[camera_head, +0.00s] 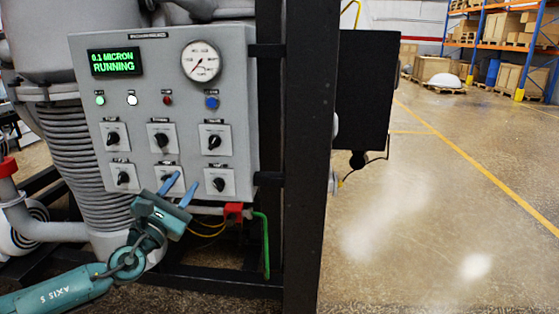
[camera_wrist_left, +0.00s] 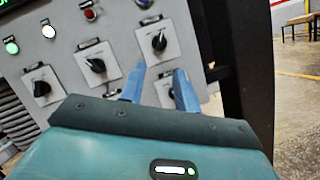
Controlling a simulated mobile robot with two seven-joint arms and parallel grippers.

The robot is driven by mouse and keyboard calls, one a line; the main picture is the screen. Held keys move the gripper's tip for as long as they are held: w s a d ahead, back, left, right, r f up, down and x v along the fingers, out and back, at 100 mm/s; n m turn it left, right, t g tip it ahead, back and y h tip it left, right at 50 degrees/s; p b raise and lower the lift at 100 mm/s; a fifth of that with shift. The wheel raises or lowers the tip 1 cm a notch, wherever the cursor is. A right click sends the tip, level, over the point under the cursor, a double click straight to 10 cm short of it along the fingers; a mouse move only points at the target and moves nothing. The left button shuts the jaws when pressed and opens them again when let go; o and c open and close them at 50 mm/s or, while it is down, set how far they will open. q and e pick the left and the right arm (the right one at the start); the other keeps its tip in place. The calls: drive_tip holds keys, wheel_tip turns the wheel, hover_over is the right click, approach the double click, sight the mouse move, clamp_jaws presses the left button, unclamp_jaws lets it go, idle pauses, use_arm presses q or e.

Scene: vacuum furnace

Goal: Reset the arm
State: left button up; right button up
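My left arm (camera_head: 68,290) comes in from the lower left in the head view. My left gripper (camera_head: 181,188) is in front of the lower part of the grey control panel (camera_head: 245,95), with its two blue fingers spread apart and nothing between them. In the left wrist view the open fingers (camera_wrist_left: 155,86) point up toward the panel's black rotary knobs. The fingers overlap the lower row of knobs in the picture; I cannot tell the exact gap to the panel. My right gripper is not in view.
The panel has a display (camera_head: 115,62) reading "0.1 MICRON RUNNING", a round gauge (camera_head: 201,61) and several knobs. A dark upright post (camera_head: 308,160) stands right of it. A green pipe (camera_head: 266,245) runs below. Open floor (camera_head: 430,220) lies to the right.

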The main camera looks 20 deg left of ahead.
use_arm(q)
drive_tip(key=s+d+f+n+g, duration=0.2)
drive_tip(key=d+f+n, duration=0.1)
drive_tip(key=f+n, duration=0.35)
drive_tip(key=s+d+f+n+g+p, duration=0.1)
drive_tip(key=s+d+f+n+g, duration=0.15)
drive_tip(key=f+n, duration=0.4)
drive_tip(key=s+d+f+n+g, duration=0.25)
drive_tip(key=f+n, duration=0.25)
drive_tip(key=f, duration=0.3)
drive_tip(key=s+d+f+n+g+h, duration=0.2)
drive_tip(key=s+d+f+n, duration=0.3)
drive_tip(key=s+d+n, duration=0.2)
drive_tip(key=s+d+f+n+g+h+p, duration=0.1)
drive_tip(key=s+d+f+n+g, duration=0.1)
drive_tip(key=s+d+f+n, duration=0.3)
drive_tip(key=s+d+n, duration=0.3)
drive_tip(key=d+n, duration=0.3)
drive_tip(key=n, duration=0.3)
drive_tip(key=shift+s+h, duration=0.25)
drive_tip(key=shift+h, duration=0.15)
drive_tip(key=shift+d, duration=0.1)
